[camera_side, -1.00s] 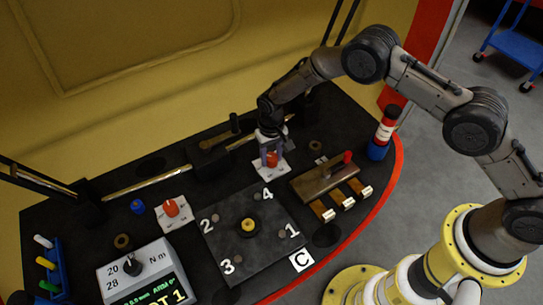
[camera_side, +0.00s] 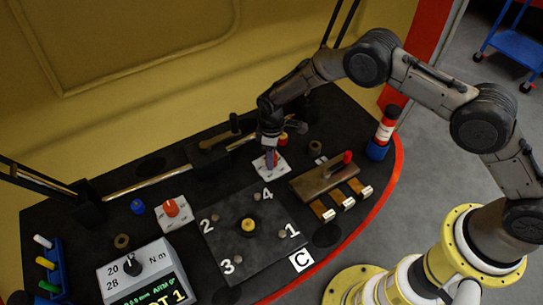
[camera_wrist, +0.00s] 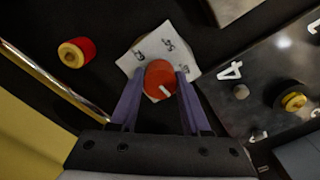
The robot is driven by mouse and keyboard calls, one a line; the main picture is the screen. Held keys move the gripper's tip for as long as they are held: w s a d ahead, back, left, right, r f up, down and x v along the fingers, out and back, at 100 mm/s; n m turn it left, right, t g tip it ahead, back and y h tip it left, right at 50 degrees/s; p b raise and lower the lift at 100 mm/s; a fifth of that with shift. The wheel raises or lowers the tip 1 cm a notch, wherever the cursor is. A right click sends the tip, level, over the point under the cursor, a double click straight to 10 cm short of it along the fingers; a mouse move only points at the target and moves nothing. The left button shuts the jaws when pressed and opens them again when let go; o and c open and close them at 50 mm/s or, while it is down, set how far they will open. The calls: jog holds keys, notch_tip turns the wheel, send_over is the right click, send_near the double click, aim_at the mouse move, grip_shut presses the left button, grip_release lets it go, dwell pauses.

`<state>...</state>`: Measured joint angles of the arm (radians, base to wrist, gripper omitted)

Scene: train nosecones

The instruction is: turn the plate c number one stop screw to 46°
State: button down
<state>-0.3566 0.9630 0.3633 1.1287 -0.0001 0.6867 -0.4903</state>
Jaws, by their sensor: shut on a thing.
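A red knob (camera_wrist: 157,70) with a white mark stands on a white dial plate (camera_wrist: 135,63) with printed numbers; the wrist view shows the mark toward the knob's lower right. My gripper (camera_wrist: 155,76) is shut on this knob, one purple finger on each side. In the side view the dial plate (camera_side: 283,168) lies behind plate C (camera_side: 225,245), and my gripper (camera_side: 271,158) comes down on it, hiding most of the knob. Plate C has numbers 1 to 4, several grey studs and a yellow-centred hub (camera_side: 248,225). I cannot read the exact angle.
A second orange knob (camera_side: 171,207) on a white plate stands to the left. A red and yellow spool (camera_wrist: 76,53) sits near the held knob. A brown block with a red handle (camera_side: 347,157) stands to the right. A display box (camera_side: 140,272) is front left.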

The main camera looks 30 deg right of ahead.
jog(key=n, duration=0.5)
jog(key=shift+n, duration=2.4)
jog(key=shift+c, duration=1.8)
grip_release()
notch_tip(320, 180, up, 14)
jog(key=shift+d, duration=0.1)
